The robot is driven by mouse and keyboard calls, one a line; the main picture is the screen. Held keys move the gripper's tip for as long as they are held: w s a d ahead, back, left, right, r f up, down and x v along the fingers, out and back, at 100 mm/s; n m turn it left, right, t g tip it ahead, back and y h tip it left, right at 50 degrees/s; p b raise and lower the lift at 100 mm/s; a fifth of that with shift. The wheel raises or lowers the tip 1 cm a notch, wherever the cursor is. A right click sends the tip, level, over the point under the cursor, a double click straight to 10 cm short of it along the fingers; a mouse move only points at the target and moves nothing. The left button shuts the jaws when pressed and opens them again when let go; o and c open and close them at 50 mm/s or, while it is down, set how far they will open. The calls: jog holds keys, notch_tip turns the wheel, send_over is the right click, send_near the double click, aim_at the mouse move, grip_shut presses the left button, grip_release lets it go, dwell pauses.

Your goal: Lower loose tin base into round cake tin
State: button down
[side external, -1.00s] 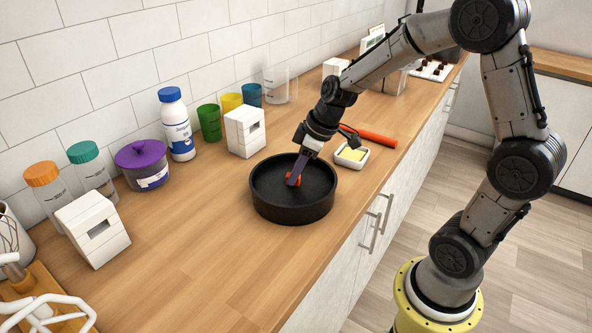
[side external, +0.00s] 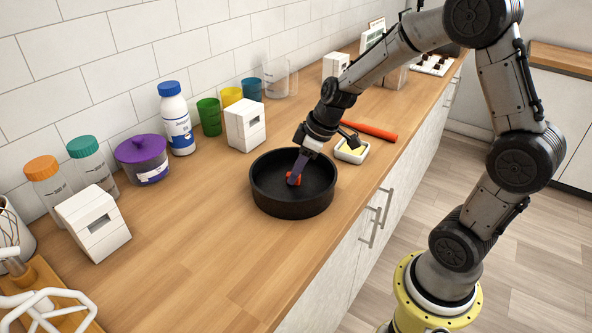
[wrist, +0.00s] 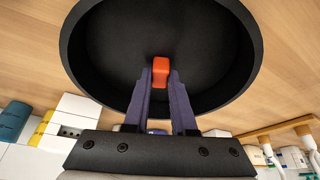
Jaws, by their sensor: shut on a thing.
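The round cake tin (side external: 277,207) is black and stands upright on the wooden counter. My gripper (side external: 294,178) reaches down inside its rim, with its purple fingers shut on a small orange-red knob (wrist: 160,66). The knob also shows low inside the tin in the side view. The wrist view looks into the tin (wrist: 250,48), with the knob between my fingertips. A dark surface (wrist: 115,45) lies around the knob. It is the same black as the tin, so I cannot tell the loose base's edge from the tin floor, or whether the base sits flat.
A white dish with a yellow block (side external: 352,150) stands close behind the tin, near an orange-red rod (side external: 370,131). A white block (side external: 244,126), a bottle (side external: 177,120) and a purple-lidded pot (side external: 142,160) line the wall side.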

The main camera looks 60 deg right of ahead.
jog(key=shift+f, duration=0.85)
dwell(1.1)
jog(key=shift+c, duration=1.7)
grip_release()
jog(key=shift+r, duration=0.1)
jog(key=shift+v, duration=3.4)
jog(key=shift+s, duration=0.1)
